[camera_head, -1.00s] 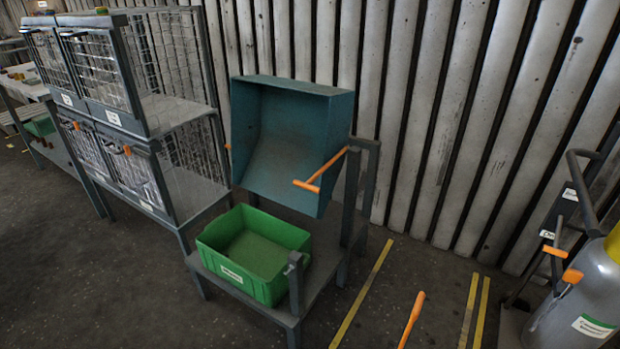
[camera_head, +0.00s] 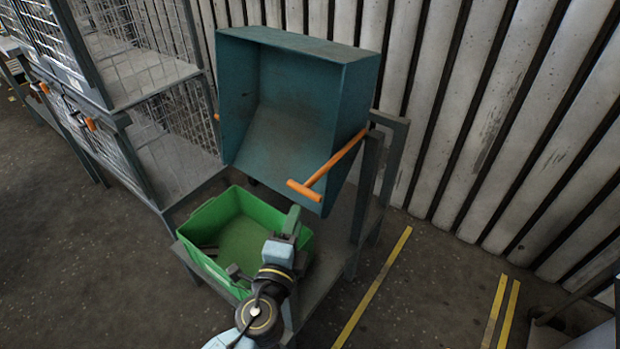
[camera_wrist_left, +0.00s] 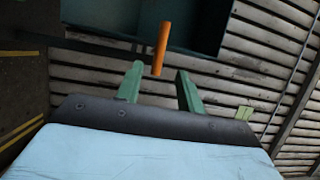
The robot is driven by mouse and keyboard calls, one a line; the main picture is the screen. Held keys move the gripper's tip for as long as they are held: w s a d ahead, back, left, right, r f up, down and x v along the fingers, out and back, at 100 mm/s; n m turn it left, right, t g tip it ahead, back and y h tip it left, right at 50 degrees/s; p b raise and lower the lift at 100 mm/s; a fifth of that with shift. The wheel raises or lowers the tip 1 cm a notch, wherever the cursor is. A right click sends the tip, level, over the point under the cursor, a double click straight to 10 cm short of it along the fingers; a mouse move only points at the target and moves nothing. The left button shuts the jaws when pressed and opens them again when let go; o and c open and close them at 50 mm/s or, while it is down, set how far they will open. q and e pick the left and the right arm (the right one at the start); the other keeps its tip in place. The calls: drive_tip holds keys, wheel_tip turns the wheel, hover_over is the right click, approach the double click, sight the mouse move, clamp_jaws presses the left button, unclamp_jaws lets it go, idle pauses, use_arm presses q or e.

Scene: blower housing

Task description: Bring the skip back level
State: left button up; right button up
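The skip (camera_head: 290,110) is a teal open box, tipped forward on its grey stand (camera_head: 372,190) so that its open side faces me. An orange handle (camera_head: 330,165) sticks out from its right side, with a crossbar at its end. My left gripper (camera_head: 291,214) is just below that crossbar. In the left wrist view, its green fingers (camera_wrist_left: 160,70) are apart with nothing clamped. The orange handle end (camera_wrist_left: 161,48) appears between and beyond their tips; contact cannot be told. The skip (camera_wrist_left: 150,22) also shows there. My right gripper is not in view.
A green bin (camera_head: 230,225) sits on the stand's low platform beneath the skip, partly hidden by my left arm. Wire mesh cages (camera_head: 135,110) stand close on the left. A ribbed wall (camera_head: 490,110) is behind. Floor with yellow lines (camera_head: 375,285) is open on the right.

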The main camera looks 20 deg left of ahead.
sight(308, 183)
use_arm(q)
drive_tip(key=w, duration=1.1)
drive_tip(key=shift+w+a+r, duration=0.1)
drive_tip(key=shift+w+a, duration=0.15)
clamp_jaws()
